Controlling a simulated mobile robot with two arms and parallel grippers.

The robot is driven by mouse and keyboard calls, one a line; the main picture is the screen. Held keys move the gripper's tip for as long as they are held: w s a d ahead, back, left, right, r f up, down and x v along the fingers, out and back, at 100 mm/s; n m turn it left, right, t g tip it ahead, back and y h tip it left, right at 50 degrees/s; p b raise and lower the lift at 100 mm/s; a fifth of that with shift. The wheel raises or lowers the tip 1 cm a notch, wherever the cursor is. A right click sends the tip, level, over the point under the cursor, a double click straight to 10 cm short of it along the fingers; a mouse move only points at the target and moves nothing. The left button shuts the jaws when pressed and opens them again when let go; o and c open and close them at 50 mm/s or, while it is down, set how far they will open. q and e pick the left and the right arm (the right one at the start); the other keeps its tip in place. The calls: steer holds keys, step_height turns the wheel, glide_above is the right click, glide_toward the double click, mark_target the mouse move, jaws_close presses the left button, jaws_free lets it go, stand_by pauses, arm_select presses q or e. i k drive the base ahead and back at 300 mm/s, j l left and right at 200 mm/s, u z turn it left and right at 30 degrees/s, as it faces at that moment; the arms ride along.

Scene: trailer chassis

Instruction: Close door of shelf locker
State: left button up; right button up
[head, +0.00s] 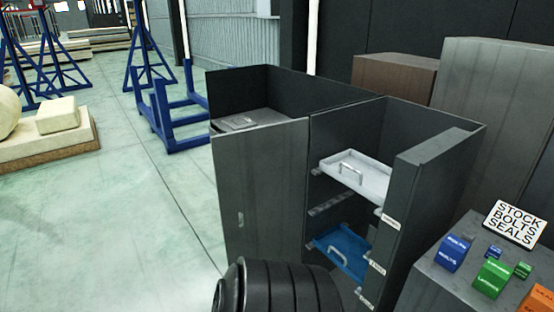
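The dark grey shelf locker (350,107) stands at the centre of the head view, its top open to sight. A flat grey door panel (265,175) with a small pale handle (240,219) is at its left front. I cannot tell exactly how far this panel is swung. To its right the front is uncovered. Inside are a white tray (357,177) with a handle and a lower blue tray (342,254) with a handle. A thick dark upright panel (432,200) bounds the opening on the right, with small white labels near its front edge. Neither of my grippers shows.
At the right, a grey cabinet (450,285) carries blue, green and orange boxes and a sign (514,224) reading "STOCK BOLTS SEALS". Blue steel stands (170,115) are at the back left. The pale floor (130,230) left of the locker is clear.

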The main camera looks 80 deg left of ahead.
mark_target(261, 171)
steer(key=k+j, duration=0.15)
steer(key=j, duration=0.45)
steer(key=k+j, duration=0.2)
steer(key=j, duration=0.4)
steer(key=k+j, duration=0.15)
steer(key=j, duration=0.5)
steer(key=k+j, duration=0.2)
steer(key=j, duration=0.4)
steer(key=k+j, duration=0.15)
steer(key=j, duration=0.45)
steer(key=k+j, duration=0.15)
steer(key=j, duration=0.45)
steer(key=k+j, duration=0.2)
steer(key=j, duration=0.45)
steer(key=k+j, duration=0.15)
steer(key=j, duration=0.45)
